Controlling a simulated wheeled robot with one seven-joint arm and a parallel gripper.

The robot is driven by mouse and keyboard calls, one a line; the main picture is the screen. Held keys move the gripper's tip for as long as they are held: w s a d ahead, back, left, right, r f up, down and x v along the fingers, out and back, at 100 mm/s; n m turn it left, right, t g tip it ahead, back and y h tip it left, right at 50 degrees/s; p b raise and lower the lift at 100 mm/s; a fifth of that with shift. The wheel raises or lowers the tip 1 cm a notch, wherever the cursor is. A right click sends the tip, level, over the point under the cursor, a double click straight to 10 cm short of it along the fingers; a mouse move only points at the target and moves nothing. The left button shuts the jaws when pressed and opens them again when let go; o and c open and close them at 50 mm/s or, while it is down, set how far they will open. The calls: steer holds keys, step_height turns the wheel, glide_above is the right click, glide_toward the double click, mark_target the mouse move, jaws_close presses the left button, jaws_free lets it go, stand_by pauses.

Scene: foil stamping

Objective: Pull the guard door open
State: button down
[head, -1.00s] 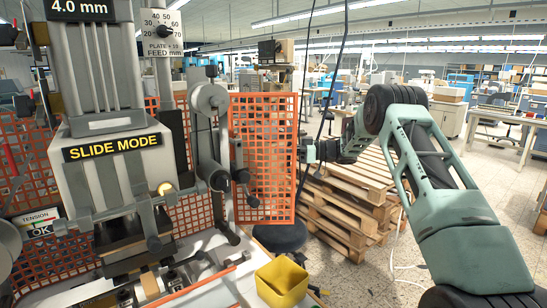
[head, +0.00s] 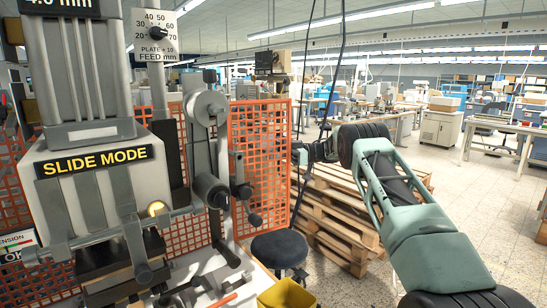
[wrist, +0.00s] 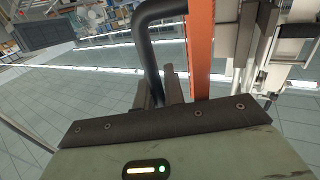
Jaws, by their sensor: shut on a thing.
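The guard door (head: 258,128) is an orange mesh panel standing upright to the right of the stamping machine. In the wrist view its orange frame edge (wrist: 200,48) runs up just right of a dark, bent bar handle (wrist: 150,50). My gripper (head: 300,155) is at the door's right edge in the head view. In the wrist view my gripper's fingers (wrist: 158,88) are closed around the lower part of the handle. The exact contact is partly hidden behind the dark gripper body.
The machine, with its "SLIDE MODE" label (head: 95,160), fills the left. A stool (head: 279,249) and a yellow bin (head: 287,294) are below the door. Stacked wooden pallets (head: 340,215) stand behind my arm. Open floor lies to the right.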

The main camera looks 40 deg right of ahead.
steer(key=shift+a, duration=0.25)
steer(key=c, duration=1.8)
jaws_free()
steer(key=shift+a, duration=0.1)
steer(key=shift+s+d, duration=0.1)
steer(key=shift+d, duration=0.4)
steer(key=shift+b+v, duration=1.75)
steer(key=shift+v, duration=3.8)
